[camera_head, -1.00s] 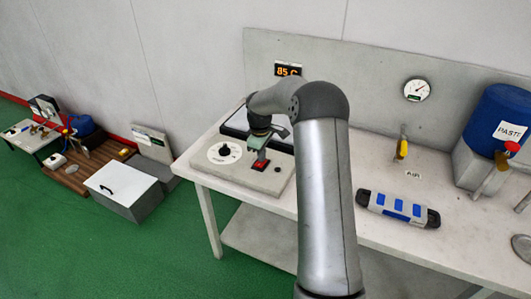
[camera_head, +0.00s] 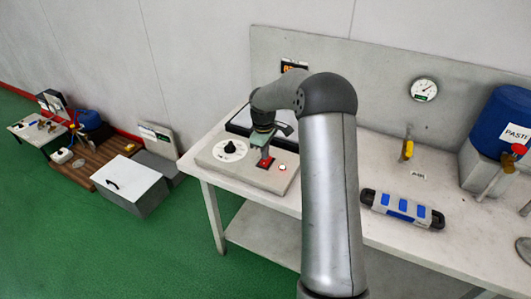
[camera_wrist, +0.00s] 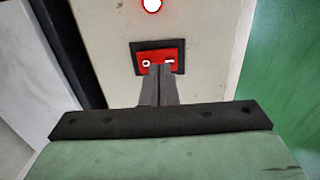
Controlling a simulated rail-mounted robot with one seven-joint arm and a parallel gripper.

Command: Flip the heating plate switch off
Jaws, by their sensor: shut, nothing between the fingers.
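The heating plate's control box (camera_head: 207,157) stands at the left end of the workbench. On its top are a round black dial (camera_head: 231,148) and a red rocker switch (camera_head: 264,162) in a black frame. In the wrist view the red switch (camera_wrist: 174,55) carries a white ring mark at left and a white bar mark at right. My gripper (camera_wrist: 160,69) is shut and empty, its fingertips over the near edge of the switch. I cannot tell whether they touch it. A round lamp (camera_head: 282,167) beside the switch glows white with a red rim.
A temperature display (camera_head: 289,68) on the back panel is partly hidden by my arm. A grey and blue case (camera_head: 402,208), a yellow-handled valve (camera_head: 407,149) and a blue paste drum (camera_head: 497,125) are farther right. The plate behind the box is partly covered by my arm.

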